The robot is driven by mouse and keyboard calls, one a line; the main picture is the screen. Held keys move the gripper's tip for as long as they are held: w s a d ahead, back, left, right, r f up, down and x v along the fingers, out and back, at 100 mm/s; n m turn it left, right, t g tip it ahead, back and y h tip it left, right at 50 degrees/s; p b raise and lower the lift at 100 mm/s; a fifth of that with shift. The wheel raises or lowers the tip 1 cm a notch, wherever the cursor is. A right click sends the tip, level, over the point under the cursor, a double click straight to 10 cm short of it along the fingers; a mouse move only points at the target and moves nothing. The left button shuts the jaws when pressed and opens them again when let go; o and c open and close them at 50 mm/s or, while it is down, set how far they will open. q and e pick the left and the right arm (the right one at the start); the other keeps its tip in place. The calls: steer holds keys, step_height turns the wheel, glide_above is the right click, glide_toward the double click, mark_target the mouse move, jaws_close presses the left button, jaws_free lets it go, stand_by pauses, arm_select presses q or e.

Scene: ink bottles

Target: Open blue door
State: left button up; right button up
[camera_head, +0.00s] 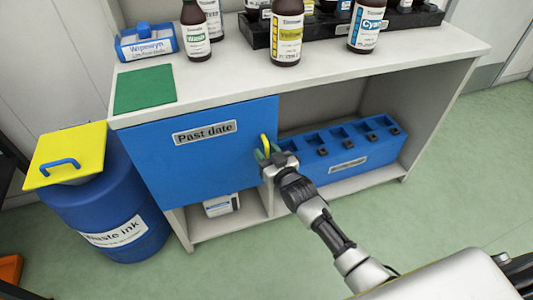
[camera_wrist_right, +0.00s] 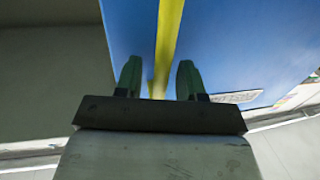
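The blue door (camera_head: 205,165) carries a "Past date" label and covers the upper left part of the white cabinet. It looks closed, flush with the cabinet front. Its yellow vertical handle (camera_head: 264,142) is near its right edge. My right gripper (camera_head: 268,154) is at the handle. In the right wrist view, the two green fingers of my right gripper (camera_wrist_right: 159,80) are apart, with the yellow handle (camera_wrist_right: 168,35) between them. Gaps show on both sides of the handle. The gripper hides the handle's lower end in the head view. My left gripper is not in view.
A blue rack (camera_head: 345,150) sits in the open shelf right of the door. A blue waste ink barrel (camera_head: 110,205) with a yellow lid (camera_head: 65,150) stands at left. Bottles, a Wipewyn box (camera_head: 147,42) and a green mat (camera_head: 145,88) are on top. Floor in front is clear.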

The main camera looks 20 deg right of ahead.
jaws_close()
steer(key=shift+s, duration=0.1)
